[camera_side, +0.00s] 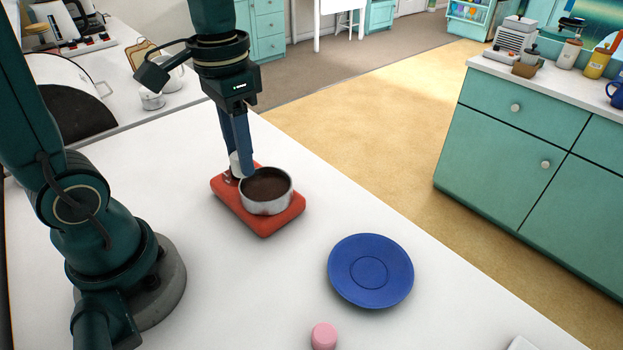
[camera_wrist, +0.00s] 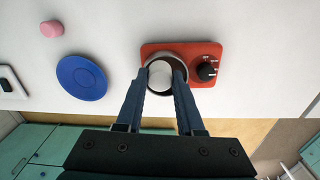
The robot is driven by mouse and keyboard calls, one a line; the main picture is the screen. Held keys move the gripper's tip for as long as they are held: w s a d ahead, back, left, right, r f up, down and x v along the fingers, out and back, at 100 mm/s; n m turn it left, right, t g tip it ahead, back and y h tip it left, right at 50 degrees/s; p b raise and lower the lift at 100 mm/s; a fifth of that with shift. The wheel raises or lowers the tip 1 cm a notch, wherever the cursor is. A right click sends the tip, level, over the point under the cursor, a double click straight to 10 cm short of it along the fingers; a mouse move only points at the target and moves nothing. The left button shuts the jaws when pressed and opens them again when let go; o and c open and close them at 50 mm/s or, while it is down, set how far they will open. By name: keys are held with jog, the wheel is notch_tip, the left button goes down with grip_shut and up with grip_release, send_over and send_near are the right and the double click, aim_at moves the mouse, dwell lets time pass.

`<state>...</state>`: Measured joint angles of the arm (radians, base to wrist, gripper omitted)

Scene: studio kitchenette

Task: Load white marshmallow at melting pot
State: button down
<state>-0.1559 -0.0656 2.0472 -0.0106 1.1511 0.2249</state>
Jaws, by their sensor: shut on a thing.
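My gripper (camera_side: 241,168) points down and is shut on a white marshmallow (camera_wrist: 160,76). In the side view the marshmallow (camera_side: 234,161) is partly hidden by a finger. The melting pot (camera_side: 266,207) is a round silver pan with dark brown contents, on a red base (camera_side: 262,228). The fingertips are at the pot's far-left edge in the side view. In the wrist view the marshmallow overlaps the pot's opening between the two fingertips (camera_wrist: 162,78). Its exact height above the contents cannot be told.
A blue plate (camera_side: 371,271) lies to the right of the pot, with a pink marshmallow (camera_side: 324,336) nearer the front. The base's black knob (camera_wrist: 206,72) shows in the wrist view. The white counter is clear between the base and the plate.

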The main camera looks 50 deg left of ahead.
jog(key=shift+w+a+f, duration=0.15)
jog(key=shift+w+f, duration=0.5)
jog(key=shift+f, duration=0.25)
jog(key=shift+w+a+f, duration=0.2)
jog(key=shift+w+f, duration=0.5)
jog(key=shift+f, duration=0.25)
jog(key=shift+w+a+f, duration=0.15)
jog(key=shift+w+f, duration=0.5)
jog(key=shift+f, duration=0.25)
jog(key=shift+f, duration=0.5)
notch_tip(320, 180, up, 7)
dwell(0.8)
dwell(0.4)
